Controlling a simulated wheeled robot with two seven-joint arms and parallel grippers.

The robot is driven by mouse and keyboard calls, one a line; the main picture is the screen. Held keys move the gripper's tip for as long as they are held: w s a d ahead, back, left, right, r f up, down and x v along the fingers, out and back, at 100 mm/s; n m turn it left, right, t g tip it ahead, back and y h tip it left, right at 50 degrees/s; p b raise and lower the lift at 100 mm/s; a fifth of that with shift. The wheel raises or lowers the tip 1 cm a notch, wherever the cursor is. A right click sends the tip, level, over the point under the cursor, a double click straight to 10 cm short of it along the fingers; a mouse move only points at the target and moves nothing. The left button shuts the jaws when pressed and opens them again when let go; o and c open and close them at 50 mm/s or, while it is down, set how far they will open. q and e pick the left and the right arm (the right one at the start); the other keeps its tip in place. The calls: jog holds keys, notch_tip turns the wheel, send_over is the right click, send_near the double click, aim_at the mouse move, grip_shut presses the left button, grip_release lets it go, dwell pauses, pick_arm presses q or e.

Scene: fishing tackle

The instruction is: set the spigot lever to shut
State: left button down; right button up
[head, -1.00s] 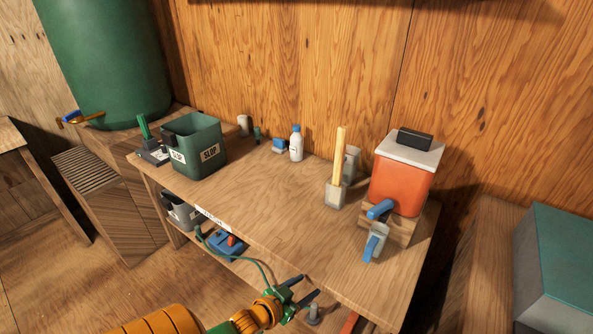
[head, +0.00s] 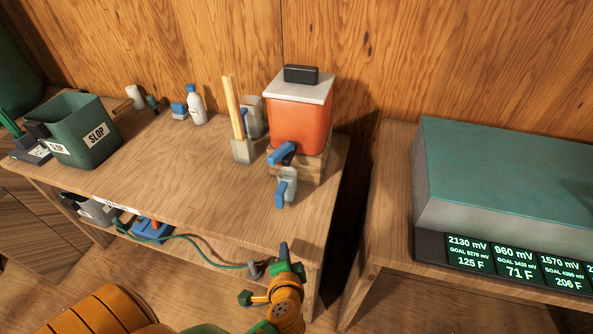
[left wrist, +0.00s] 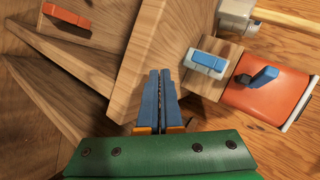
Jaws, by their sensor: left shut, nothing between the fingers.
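The spigot is on the front of an orange-red dispenser (head: 298,122) with a white lid, standing on a wooden block at the table's right end. Its blue lever (head: 281,153) sticks out toward the front left, beside a dark spout. The lever also shows in the left wrist view (left wrist: 263,77), against the orange body (left wrist: 278,103). My left gripper (head: 284,250) is shut and empty, in front of the table's edge, below and apart from the lever. Its closed blue fingers (left wrist: 160,90) show in the left wrist view. My right gripper is not in view.
A grey cup with a blue handle (head: 288,184) stands in front of the block, under the spigot. A holder with a wooden stick (head: 242,150) is left of it. A green slop bin (head: 82,130) is at far left. A teal-topped box (head: 510,165) with displays stands right.

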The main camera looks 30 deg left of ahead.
pick_arm(q)
jog(key=w+d+r+m+t+y, duration=0.1)
jog(key=w+r+t+y, duration=0.15)
jog(key=r, duration=0.45)
jog(key=w+d+r+m+t+y, duration=0.1)
jog(key=r+t+y, duration=0.15)
jog(key=r, duration=0.45)
jog(key=p, duration=0.4)
send_near(274, 162)
jog(key=shift+g, duration=0.3)
jog(key=w, duration=0.1)
jog(key=w+a, duration=0.1)
jog(key=w, duration=0.1)
jog(key=w+a, duration=0.1)
jog(key=w, duration=0.1)
jog(key=shift+w+a+r, duration=0.2)
jog(key=shift+a+r, duration=0.05)
jog(key=shift+r, duration=0.05)
jog(key=shift+a+f, duration=0.1)
jog(key=shift+a, duration=0.35)
jog(key=shift+m, duration=0.3)
jog(key=shift+s+a+h, duration=0.1)
jog(key=shift+a+h, duration=0.2)
jog(key=shift+h, duration=0.1)
